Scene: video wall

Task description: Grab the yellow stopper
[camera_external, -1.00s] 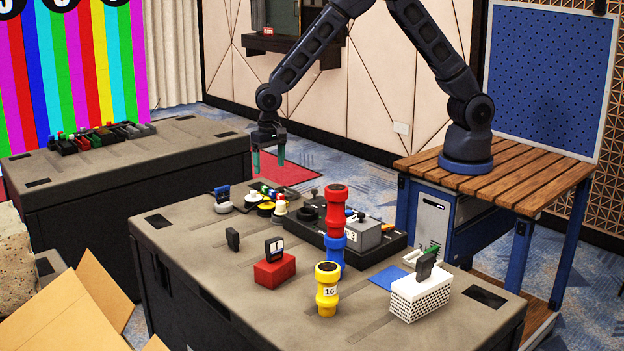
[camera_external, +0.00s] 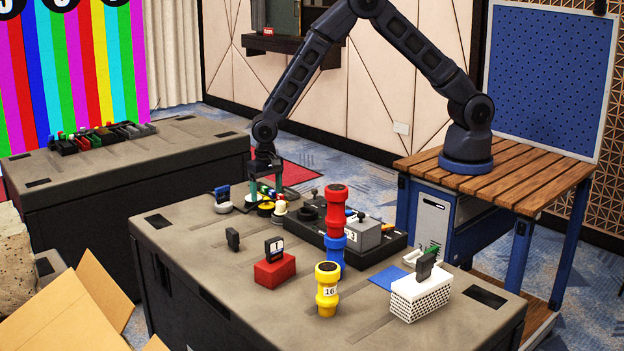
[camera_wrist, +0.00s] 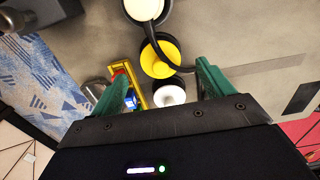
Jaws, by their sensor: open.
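The yellow stopper (camera_external: 265,209), a round yellow disc with a dark rim, sits at the far left of the near table in the external view. In the wrist view, the yellow disc (camera_wrist: 158,60) lies ahead of the space between the green fingers, with a curved black strap or cable across its right side. My gripper (camera_external: 266,194) is open and empty, pointing down just above the stopper group. Its two green fingertips also show in the wrist view (camera_wrist: 160,88). Whether the fingertips touch anything is unclear.
A white round piece (camera_wrist: 171,95) stands between the fingers beside the yellow disc. A yellow-edged tray (camera_wrist: 142,90) with red and blue pieces is close to the left finger. A white disc (camera_wrist: 143,8) lies beyond. A black device (camera_external: 310,232) stands to the right.

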